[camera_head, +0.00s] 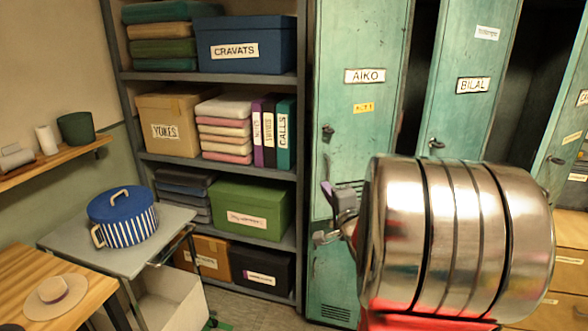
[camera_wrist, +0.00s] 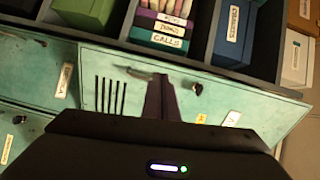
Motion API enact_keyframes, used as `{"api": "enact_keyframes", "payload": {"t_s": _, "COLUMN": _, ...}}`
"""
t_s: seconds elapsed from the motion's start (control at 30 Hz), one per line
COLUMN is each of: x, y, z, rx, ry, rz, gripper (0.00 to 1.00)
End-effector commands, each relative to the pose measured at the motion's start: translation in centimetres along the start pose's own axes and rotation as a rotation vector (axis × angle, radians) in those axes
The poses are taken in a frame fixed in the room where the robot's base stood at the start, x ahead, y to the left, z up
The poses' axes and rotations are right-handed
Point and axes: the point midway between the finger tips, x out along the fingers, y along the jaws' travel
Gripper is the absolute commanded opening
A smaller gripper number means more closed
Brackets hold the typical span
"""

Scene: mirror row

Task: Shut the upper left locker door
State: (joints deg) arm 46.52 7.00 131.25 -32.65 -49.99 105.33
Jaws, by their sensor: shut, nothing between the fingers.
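The upper left locker door (camera_head: 361,100) is teal, with an AIKO label, a small yellow tag and a dark handle (camera_head: 327,131) near its left edge. A dark gap shows along its right side; I cannot tell how far it stands open. My gripper (camera_head: 329,192) is shut and empty in front of its lower part, below the handle. In the wrist view the door (camera_wrist: 245,95) lies sideways, with vent slots on the left and the handle (camera_wrist: 196,88) just right of my dark purple fingers (camera_wrist: 160,90). I cannot tell whether they touch the door.
The BILAL locker door (camera_head: 470,75) is to the right, with a dark opening beside it. A shelf unit with boxes (camera_head: 247,45) and binders stands close on the left. A side table with a blue striped pot (camera_head: 123,217) is further left. My arm hides the lower right.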

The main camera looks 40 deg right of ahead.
Motion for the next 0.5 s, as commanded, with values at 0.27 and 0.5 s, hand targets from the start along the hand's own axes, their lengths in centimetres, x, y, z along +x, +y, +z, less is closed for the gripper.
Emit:
{"api": "enact_keyframes", "payload": {"t_s": 0.27, "x": 0.02, "y": 0.37, "z": -1.55, "rx": 0.103, "ry": -0.013, "rz": -0.053, "gripper": 0.0}}
{"api": "enact_keyframes", "payload": {"t_s": 0.5, "x": 0.06, "y": 0.36, "z": -1.51, "rx": 0.101, "ry": -0.012, "rz": -0.052, "gripper": 0.0}}
